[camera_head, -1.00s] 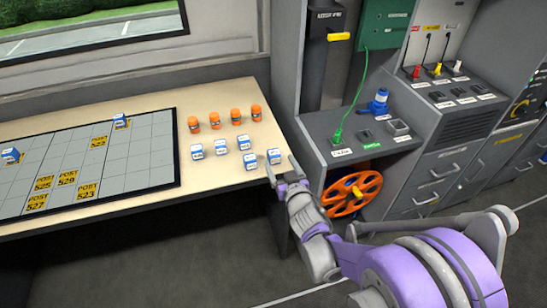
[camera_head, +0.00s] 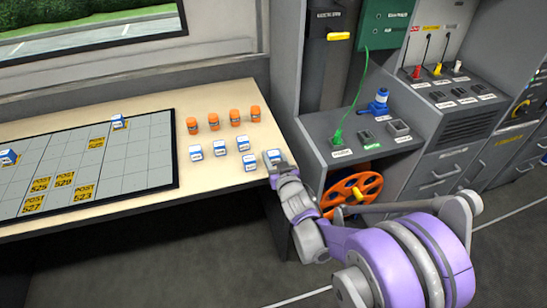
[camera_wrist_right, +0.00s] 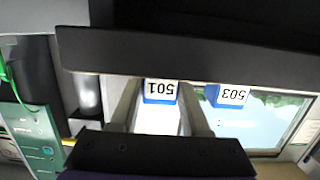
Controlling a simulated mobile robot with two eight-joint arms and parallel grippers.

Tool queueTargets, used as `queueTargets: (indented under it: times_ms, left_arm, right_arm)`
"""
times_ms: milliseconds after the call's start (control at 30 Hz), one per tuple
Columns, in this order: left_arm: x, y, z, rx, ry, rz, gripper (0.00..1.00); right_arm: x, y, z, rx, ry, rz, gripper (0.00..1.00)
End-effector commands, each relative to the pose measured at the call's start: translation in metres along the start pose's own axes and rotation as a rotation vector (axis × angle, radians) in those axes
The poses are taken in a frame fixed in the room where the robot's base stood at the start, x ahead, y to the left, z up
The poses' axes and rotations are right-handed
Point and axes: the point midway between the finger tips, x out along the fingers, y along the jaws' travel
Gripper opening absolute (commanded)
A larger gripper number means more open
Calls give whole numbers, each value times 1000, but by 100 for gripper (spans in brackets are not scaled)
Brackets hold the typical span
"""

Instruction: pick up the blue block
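The task's blue block is not singled out; several white-and-blue blocks stand on the table (camera_head: 228,101). The nearest to my right gripper (camera_head: 277,163) is a block (camera_head: 272,155) at the table's right end. The right fingers are apart, with 501 close to both; contact is unclear. Other blocks are at the left (camera_head: 250,162) and behind (camera_head: 243,143). My left gripper is out of view.
Several orange bottles (camera_head: 235,117) stand behind the blocks. A dark-edged grid board (camera_head: 110,170) with yellow POST labels covers the table's left part and carries two more blocks. A grey console (camera_head: 370,150) and an orange reel (camera_head: 358,193) are to the right.

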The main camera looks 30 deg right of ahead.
Motion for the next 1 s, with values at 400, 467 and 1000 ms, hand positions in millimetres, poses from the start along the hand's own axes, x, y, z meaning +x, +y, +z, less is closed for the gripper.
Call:
queueTargets:
  times_ms: [400, 467, 1000]
  left_arm:
    - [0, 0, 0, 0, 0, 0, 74]
    - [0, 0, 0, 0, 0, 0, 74]
    - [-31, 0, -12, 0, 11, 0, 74]
  right_arm:
    - [0, 0, 0, 0, 0, 0, 0]
    - [0, 0, 0, 0, 0, 0, 0]
    - [-13, 0, -83, 0, 1, 1, 0]
